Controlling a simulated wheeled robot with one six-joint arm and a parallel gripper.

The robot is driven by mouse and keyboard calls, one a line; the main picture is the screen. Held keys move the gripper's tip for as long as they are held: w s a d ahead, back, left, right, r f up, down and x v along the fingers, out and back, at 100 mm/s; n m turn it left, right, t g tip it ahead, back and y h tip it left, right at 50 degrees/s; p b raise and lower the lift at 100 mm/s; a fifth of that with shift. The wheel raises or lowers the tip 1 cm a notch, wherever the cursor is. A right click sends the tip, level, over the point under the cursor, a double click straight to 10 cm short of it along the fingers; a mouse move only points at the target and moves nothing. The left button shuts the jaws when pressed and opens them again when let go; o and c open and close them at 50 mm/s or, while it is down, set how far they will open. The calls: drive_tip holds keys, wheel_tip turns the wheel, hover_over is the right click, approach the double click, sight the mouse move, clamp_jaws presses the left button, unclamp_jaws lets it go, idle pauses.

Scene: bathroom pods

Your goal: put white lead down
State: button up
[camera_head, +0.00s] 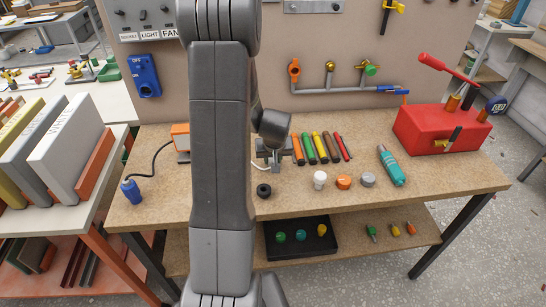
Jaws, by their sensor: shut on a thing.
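My gripper (274,160) is low over the back middle of the wooden workbench, just left of a row of coloured sticks. It is shut on the white lead. A short curved piece of the white lead (259,166) shows at the left of the jaws, close to the bench top. The rest of the lead is hidden behind my arm and gripper. I cannot tell whether the held part touches the bench.
Several coloured sticks (321,147) lie right of my gripper. A black ring (264,190), a white cap (319,179), an orange cap (344,182) and a teal tool (391,166) are nearer the front. The bench's front right is clear.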

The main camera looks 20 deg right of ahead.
drive_tip(key=shift+f, duration=0.15)
drive_tip(key=o, duration=1.1)
drive_tip(key=shift+r, duration=0.5)
drive_tip(key=v, duration=1.1)
drive_tip(key=shift+s+a+r+b, duration=0.1)
drive_tip(key=shift+s+r+b, duration=0.1)
drive_tip(key=shift+s+b, duration=0.15)
drive_tip(key=shift+w+f, duration=0.1)
drive_tip(key=shift+f, duration=0.05)
